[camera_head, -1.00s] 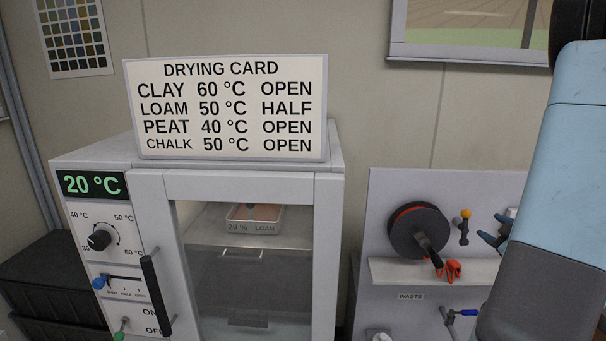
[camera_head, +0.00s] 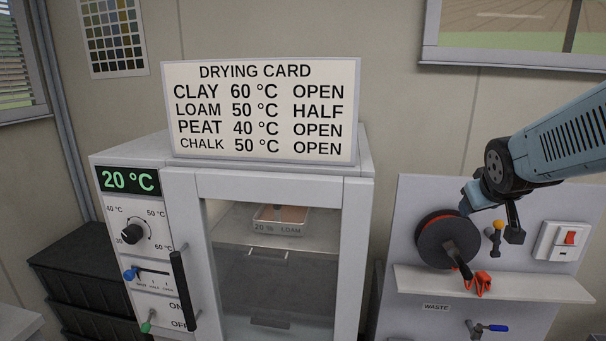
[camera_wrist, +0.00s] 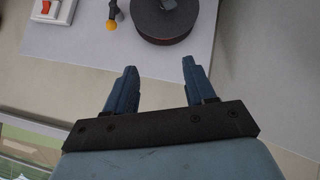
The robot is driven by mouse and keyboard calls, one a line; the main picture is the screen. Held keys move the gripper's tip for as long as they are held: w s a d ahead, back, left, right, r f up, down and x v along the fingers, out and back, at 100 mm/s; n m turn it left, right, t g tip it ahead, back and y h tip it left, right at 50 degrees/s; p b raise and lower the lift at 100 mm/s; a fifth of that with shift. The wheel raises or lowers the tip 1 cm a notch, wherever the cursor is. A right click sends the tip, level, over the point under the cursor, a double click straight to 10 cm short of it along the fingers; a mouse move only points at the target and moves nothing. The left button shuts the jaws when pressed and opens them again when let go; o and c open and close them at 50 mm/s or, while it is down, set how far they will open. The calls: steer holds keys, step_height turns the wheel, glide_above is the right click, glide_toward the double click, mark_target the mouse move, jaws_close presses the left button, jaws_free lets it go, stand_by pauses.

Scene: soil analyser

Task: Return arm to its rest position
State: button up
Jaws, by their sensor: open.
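My arm (camera_head: 565,135) reaches in from the right edge of the head view. My gripper (camera_head: 470,203) is at its end, in front of the panel with the reel. In the wrist view my gripper (camera_wrist: 157,78) shows two blue fingers spread apart with nothing between them. The dark reel (camera_wrist: 165,18) lies beyond the fingertips there, apart from them.
The drying oven (camera_head: 270,185) reads 20 °C; its door looks shut, with a tray labelled 20 % LOAM (camera_head: 280,220) inside. A drying card (camera_head: 260,110) stands on top. The grey panel (camera_head: 410,200) holds a reel (camera_head: 447,240), a red switch (camera_head: 570,238) and a shelf (camera_head: 530,287).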

steer(key=s+a+r+g+y, duration=0.1)
steer(key=s+a+g+y, duration=0.2)
steer(key=s+a, duration=1)
steer(key=shift+a+r+m, duration=0.15)
steer(key=shift+r+m, duration=0.15)
steer(key=shift+m, duration=0.1)
steer(key=shift+s, duration=0.1)
